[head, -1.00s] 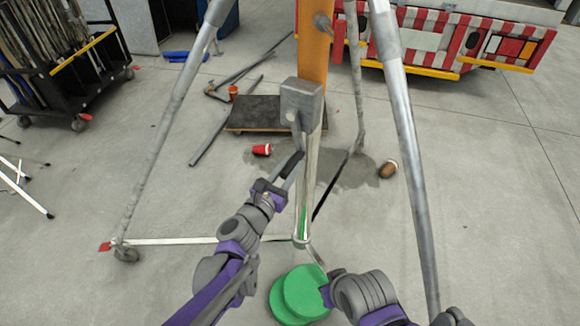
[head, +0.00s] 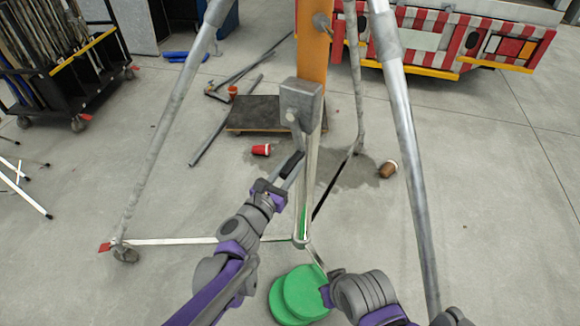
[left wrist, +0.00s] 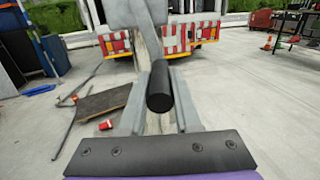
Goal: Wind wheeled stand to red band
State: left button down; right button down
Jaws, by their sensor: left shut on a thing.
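The wheeled stand has grey metal legs (head: 413,170), an orange upper column (head: 312,50) and a silver lower tube with a green stripe. A grey crank box (head: 300,103) sits on the column, with a crank arm hanging down from it. My left gripper (head: 279,186) is shut on the black crank handle (head: 291,164), left of the tube. In the left wrist view the handle (left wrist: 160,88) lies between the two fingers. My right gripper (head: 328,285) is low, beside the green discs (head: 303,293); its fingers are hard to make out. I see no clear red band on the column.
A caster (head: 126,254) with a red tab ends the left leg. Behind stand a dark flat dolly (head: 250,120), loose pipes and red and brown cups (head: 261,150). A loaded cart (head: 65,75) is at left, a red-white truck (head: 440,45) at back. Right floor is clear.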

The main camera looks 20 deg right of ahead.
pick_arm(q)
jog(key=shift+a, duration=0.1)
jog(key=w+a+r+p, duration=0.2)
jog(key=w+a+r, duration=0.3)
jog(key=w+a, duration=0.45)
notch_tip(320, 180, up, 12)
jog(key=s+d+p, duration=0.1)
jog(key=p, duration=0.7)
jog(key=shift+d, duration=0.4)
jog(key=c, duration=1.6)
grip_release()
jog(key=shift+s+r, duration=0.1)
jog(key=shift+r, duration=0.1)
jog(key=shift+c, duration=2)
grip_release()
